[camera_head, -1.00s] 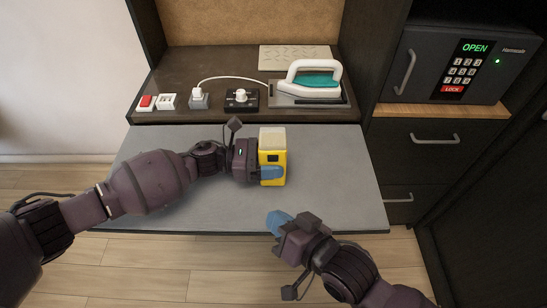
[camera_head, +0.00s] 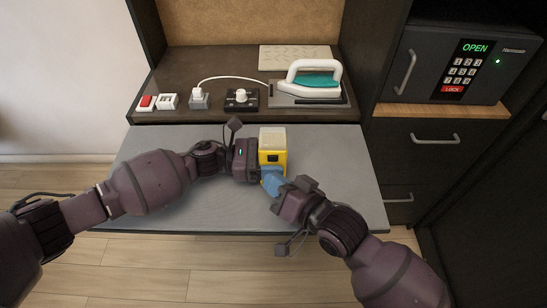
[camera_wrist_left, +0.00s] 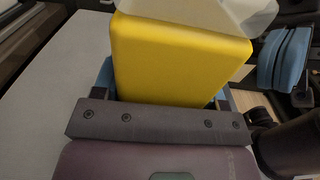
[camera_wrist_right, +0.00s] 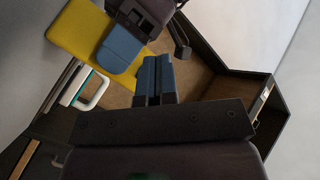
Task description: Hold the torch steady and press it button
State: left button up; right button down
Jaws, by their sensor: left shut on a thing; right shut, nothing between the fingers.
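The torch (camera_head: 272,142) is a yellow block with a whitish top. It stands upright on or just above the grey desk surface. My left gripper (camera_head: 262,168) is shut on its body from the left; the left wrist view shows the yellow torch (camera_wrist_left: 180,60) between its blue fingers. A small dark patch shows on the torch's near face; I cannot tell whether it is the button. My right gripper (camera_head: 275,182) is shut and empty, its blue fingertips close to the torch's lower near side. In the right wrist view, a gap shows between the fingertips (camera_wrist_right: 155,62) and the torch (camera_wrist_right: 82,35).
An open-labelled safe (camera_head: 455,65) stands at right. The right part of the desk is clear.

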jog(key=shift+w, duration=0.9)
jog(key=shift+w, duration=0.1)
dwell(1.4)
jog(key=shift+w, duration=0.35)
jog(key=shift+w, duration=0.15)
dwell(0.5)
jog(key=shift+s, duration=0.65)
jog(key=shift+s, duration=0.1)
jog(key=shift+s, duration=2.9)
